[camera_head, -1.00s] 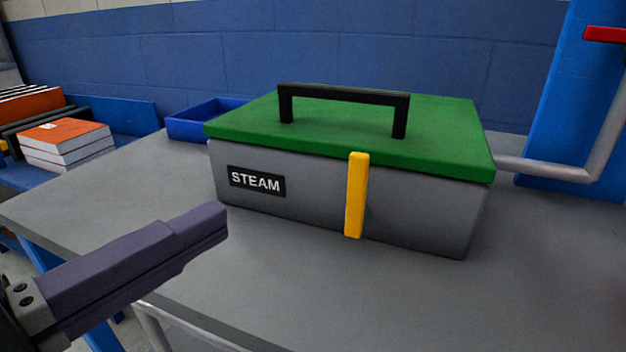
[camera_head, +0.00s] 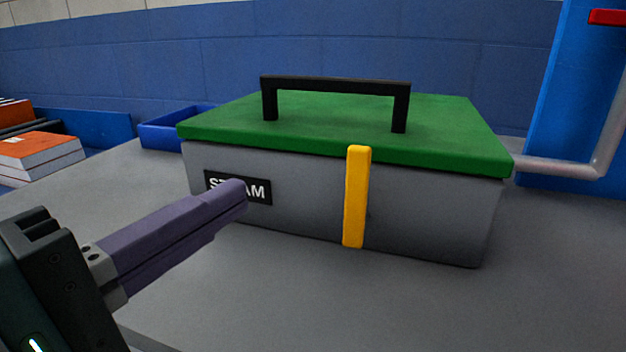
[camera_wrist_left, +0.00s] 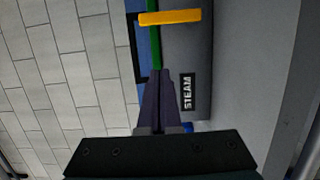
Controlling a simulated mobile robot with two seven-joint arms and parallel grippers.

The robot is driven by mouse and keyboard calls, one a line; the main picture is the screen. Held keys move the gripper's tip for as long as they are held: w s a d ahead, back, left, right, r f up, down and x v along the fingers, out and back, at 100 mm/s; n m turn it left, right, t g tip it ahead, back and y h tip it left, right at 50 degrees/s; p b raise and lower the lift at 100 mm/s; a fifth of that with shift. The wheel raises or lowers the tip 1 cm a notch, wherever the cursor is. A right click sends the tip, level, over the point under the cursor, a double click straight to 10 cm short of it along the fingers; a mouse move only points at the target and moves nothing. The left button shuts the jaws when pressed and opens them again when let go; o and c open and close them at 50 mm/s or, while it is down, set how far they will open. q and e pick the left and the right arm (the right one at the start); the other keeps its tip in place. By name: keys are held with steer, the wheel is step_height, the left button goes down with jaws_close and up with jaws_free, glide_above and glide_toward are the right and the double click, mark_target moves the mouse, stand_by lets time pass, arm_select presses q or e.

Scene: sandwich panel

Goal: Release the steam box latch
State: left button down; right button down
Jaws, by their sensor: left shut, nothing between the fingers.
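The steam box (camera_head: 430,222) is grey with a green lid (camera_head: 330,135) and a black handle (camera_head: 335,84). It stands on the grey table, lid down on the body. A yellow latch (camera_head: 356,198) stands upright on its front face, its top reaching over the lid's edge. My left gripper (camera_head: 240,194) is shut and empty. It is left of the latch and apart from it, and covers part of the STEAM label (camera_head: 258,190). In the left wrist view the shut fingers (camera_wrist_left: 160,75) point toward the yellow latch (camera_wrist_left: 170,17). My right gripper is not in view.
A blue tray (camera_head: 160,137) sits behind the box at the left. Orange-covered books (camera_head: 40,158) lie at the far left. A grey pipe (camera_head: 560,168) runs behind the box's right side. The table (camera_head: 400,310) in front of the box is clear.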

mark_target(359, 192)
arm_select(q)
steer(key=w+d, duration=0.3)
steer(key=d, duration=0.3)
steer(key=shift+w+d, duration=0.25)
steer(key=shift+d, duration=0.15)
